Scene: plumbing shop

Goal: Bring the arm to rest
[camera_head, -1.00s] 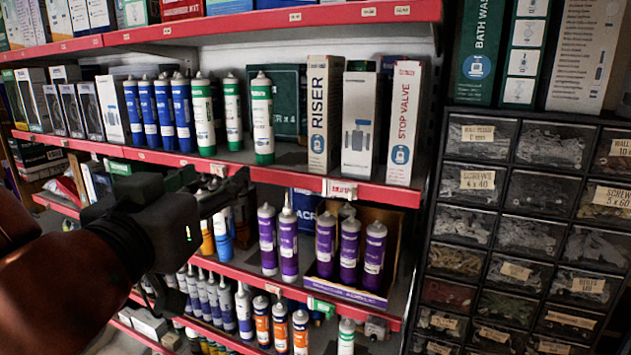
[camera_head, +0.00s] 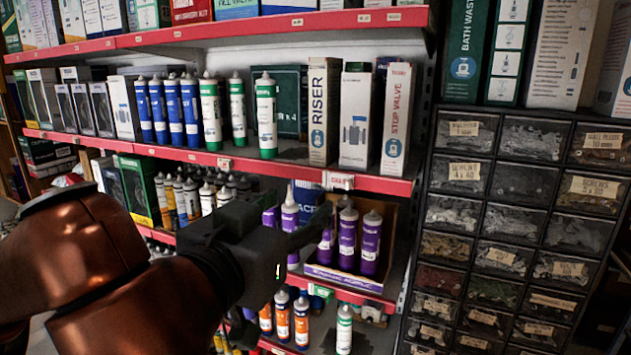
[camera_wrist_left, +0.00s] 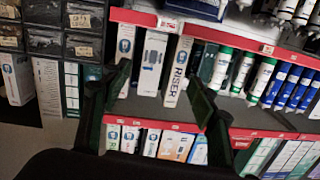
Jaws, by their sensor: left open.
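My left gripper (camera_head: 312,230) comes in from the left on its copper-coloured arm, in front of the lower shelves. It covers part of the purple tubes there. In the left wrist view its two dark fingers (camera_wrist_left: 158,90) stand wide apart with nothing between them. The shelf with white boxes shows beyond them. My right gripper is in neither view.
A red-edged shelf (camera_head: 290,175) holds green-and-white tubes (camera_head: 211,112), blue tubes and a RISER box (camera_head: 318,110). An open carton (camera_head: 345,279) of purple tubes (camera_head: 347,236) stands below. A dark drawer cabinet (camera_head: 508,228) stands at the right.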

